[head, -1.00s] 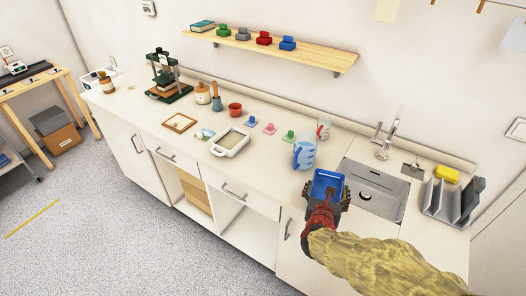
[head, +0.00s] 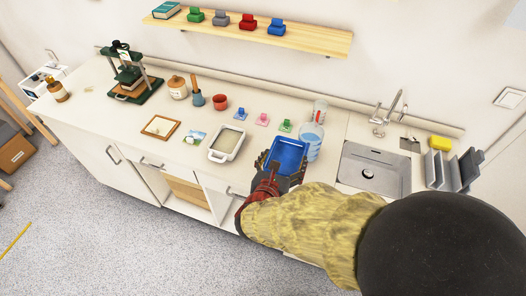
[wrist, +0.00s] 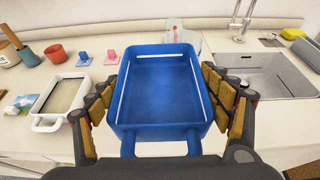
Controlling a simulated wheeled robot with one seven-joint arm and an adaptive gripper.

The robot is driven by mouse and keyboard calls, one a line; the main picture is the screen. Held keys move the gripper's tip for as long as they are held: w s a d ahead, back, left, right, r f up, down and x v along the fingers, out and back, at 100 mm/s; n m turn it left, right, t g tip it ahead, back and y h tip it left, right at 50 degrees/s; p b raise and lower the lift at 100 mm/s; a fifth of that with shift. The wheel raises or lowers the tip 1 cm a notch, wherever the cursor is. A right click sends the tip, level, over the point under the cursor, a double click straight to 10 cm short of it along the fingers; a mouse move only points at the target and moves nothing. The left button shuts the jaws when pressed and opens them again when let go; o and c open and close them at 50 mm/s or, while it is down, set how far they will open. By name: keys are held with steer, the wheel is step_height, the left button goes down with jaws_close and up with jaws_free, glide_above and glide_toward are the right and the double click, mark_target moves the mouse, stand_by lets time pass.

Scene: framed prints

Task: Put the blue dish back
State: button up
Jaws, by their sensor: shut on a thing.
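The blue dish (head: 288,157) is a rectangular tray with a handle on its near side, and it looks empty. My gripper (head: 283,165) is shut on it, one finger against each long side. In the wrist view the dish (wrist: 162,85) is level between my gripper's fingers (wrist: 160,100), which have yellow pads. It is held over the counter's front edge, left of the sink. A white dish (head: 232,143) of similar shape, with a greyish content, stands on the counter (head: 105,100) to its left and also shows in the wrist view (wrist: 62,100).
The sink (head: 375,168) lies to the right, with a grey rack (head: 455,172) beyond. A clear jug (head: 311,140) stands just behind the blue dish. Small stamps, a red cup (head: 220,102) and a wooden frame (head: 160,127) are further left. A wall shelf (head: 250,33) holds several coloured blocks.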

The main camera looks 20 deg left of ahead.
steer(key=shift+w+a+f, duration=0.1)
steer(key=shift+w+f, duration=0.1)
steer(key=shift+w, duration=0.2)
steer(key=w+a+f+b, duration=0.4)
steer(key=w+a+f, duration=0.4)
steer(key=w, duration=0.1)
steer(key=shift+a+f, duration=0.3)
steer(key=shift+f, duration=0.1)
steer(key=shift+w+a+f+b, duration=0.15)
steer(key=shift+w+f+b, duration=0.05)
steer(key=shift+f+b, duration=0.8)
steer(key=shift+f, duration=0.7)
steer(key=shift+f, duration=0.2)
steer(key=o, duration=1.8)
steer(key=shift+c, duration=0.2)
steer(key=shift+o, duration=0.3)
